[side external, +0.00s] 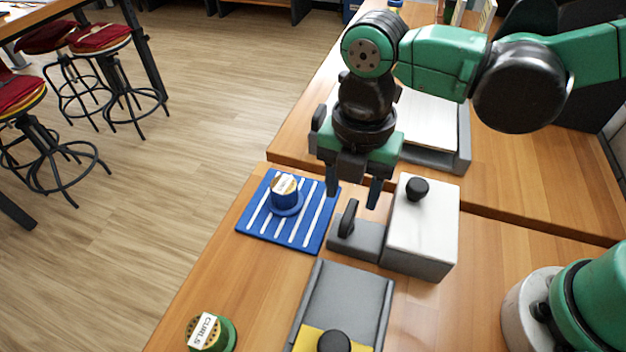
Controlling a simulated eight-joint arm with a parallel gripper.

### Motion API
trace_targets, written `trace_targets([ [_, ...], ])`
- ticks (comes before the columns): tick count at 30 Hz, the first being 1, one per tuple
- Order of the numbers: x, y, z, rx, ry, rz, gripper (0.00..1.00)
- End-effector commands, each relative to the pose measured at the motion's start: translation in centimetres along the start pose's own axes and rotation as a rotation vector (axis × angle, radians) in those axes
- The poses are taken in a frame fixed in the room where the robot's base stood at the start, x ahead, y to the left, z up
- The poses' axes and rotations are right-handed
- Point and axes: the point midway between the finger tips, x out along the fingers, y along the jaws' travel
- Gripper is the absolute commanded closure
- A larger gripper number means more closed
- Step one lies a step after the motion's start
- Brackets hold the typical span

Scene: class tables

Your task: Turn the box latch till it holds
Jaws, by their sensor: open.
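The box (422,232) has a white lid with a black knob on top and a grey body. A low grey block (362,240) adjoins its left side and carries an upright dark latch handle (348,219). My gripper (353,203) points down with its two dark fingers apart and nothing held. Its fingertips are close to the top of the latch handle, one to each side of it in the picture. I cannot tell whether either finger touches the handle, or the exact height between them.
A blue striped mat (262,228) with a blue round container (286,194) lies to the left. A grey and yellow sliding-type case (345,290) with a black knob is in front. A green "CURLS" tin (212,331) stands front left. A grey tray (455,150) lies behind.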

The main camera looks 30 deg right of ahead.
Motion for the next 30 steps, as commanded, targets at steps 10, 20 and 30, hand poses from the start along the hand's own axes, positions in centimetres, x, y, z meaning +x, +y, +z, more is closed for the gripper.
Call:
trace_targets([
  [10, 3.9, 0.0, 0.1, 0.003, 0.0, 0.002, 0.51],
  [20, 5.1, 0.0, 0.1, 0.005, 0.0, 0.003, 0.51],
  [30, 5.1, 0.0, 0.1, 0.005, 0.0, 0.003, 1.0],
])
